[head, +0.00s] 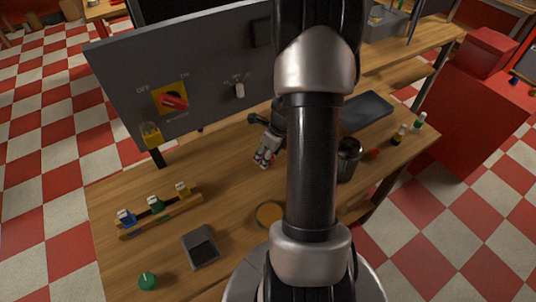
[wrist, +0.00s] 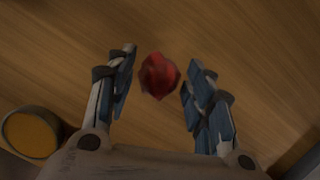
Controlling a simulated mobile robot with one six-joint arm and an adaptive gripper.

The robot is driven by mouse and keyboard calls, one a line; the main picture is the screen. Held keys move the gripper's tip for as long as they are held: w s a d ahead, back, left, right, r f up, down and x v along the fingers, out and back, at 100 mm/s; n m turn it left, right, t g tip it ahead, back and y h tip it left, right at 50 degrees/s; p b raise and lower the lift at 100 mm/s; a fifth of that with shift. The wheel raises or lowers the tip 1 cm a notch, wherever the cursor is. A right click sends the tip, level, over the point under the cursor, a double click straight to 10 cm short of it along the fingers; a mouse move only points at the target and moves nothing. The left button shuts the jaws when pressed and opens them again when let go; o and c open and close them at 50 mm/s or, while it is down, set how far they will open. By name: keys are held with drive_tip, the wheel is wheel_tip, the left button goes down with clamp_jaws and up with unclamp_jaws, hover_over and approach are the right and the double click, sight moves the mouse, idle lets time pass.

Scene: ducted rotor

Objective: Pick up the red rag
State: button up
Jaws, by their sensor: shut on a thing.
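The red rag (wrist: 160,76) shows in the wrist view as a small crumpled dark red bundle between the fingers of my gripper (wrist: 159,62). My gripper is shut on it, although narrow gaps seem to show at its sides in this view. In the head view my gripper (head: 264,160) hangs over the middle of the wooden table, left of my arm, pointing down.
A grey panel (head: 120,85) with a red switch stands behind. A round yellow-topped tin (head: 268,213) also shows in the wrist view (wrist: 32,132). A rack of coloured pieces (head: 158,211) stands left; a dark cup (head: 349,160), a small orange-red item (head: 373,154) and a dark tray (head: 365,112) lie right.

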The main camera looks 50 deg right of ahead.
wheel_tip(320, 180, up, 19)
drive_tip(key=p, duration=0.8)
drive_tip(key=o, duration=0.4)
drive_tip(key=c, duration=0.3)
drive_tip(key=shift+r+p, duration=0.1)
drive_tip(key=shift+p, duration=0.25)
